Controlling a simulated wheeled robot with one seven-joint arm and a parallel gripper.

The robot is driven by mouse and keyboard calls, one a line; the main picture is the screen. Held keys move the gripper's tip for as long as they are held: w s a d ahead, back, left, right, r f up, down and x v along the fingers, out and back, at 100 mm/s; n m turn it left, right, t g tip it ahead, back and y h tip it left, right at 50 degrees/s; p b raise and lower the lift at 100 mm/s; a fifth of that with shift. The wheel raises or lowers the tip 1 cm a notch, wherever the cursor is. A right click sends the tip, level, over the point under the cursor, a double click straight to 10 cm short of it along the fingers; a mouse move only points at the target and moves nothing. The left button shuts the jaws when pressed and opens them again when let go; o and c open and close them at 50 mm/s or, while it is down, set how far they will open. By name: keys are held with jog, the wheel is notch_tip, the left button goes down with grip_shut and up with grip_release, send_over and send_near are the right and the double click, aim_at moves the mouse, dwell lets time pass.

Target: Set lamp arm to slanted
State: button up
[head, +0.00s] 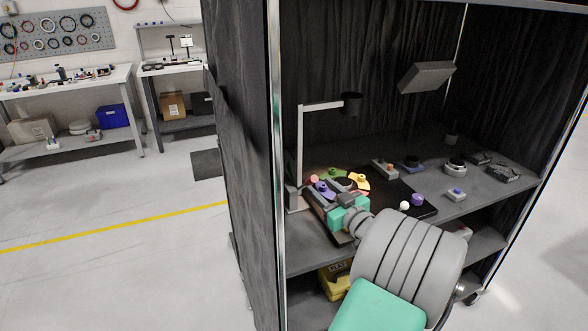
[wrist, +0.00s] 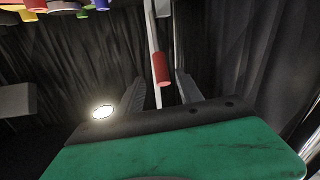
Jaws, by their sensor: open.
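The lamp has a pale upright post (head: 300,148) at the left of the shelf. Its pale arm (head: 325,105) runs nearly level from the post's top to a dark lamp head (head: 352,104) on the right. My gripper (head: 322,192) is low near the post, over the coloured parts. In the wrist view, a pale bar with a red sleeve (wrist: 160,68) shows between the two spread fingers of my gripper (wrist: 160,78). No contact shows. A bright round lamp face (wrist: 103,112) glows left of the fingers. Part of the bar is hidden behind my gripper.
Coloured knobs (head: 360,181) crowd around my gripper. Several small devices, including a round one (head: 455,166), stand on the shelf at right. A grey tilted panel (head: 427,77) stands above them. Dark curtain walls (head: 240,150) close in the left and back.

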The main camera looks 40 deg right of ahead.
jog(key=w, duration=0.2)
jog(key=w+p, duration=0.1)
jog(key=w, duration=0.2)
jog(key=w+p, duration=0.1)
jog(key=w, duration=0.2)
jog(key=shift+w+d, duration=0.1)
jog(key=shift+d, duration=0.3)
grip_shut()
dwell(0.9)
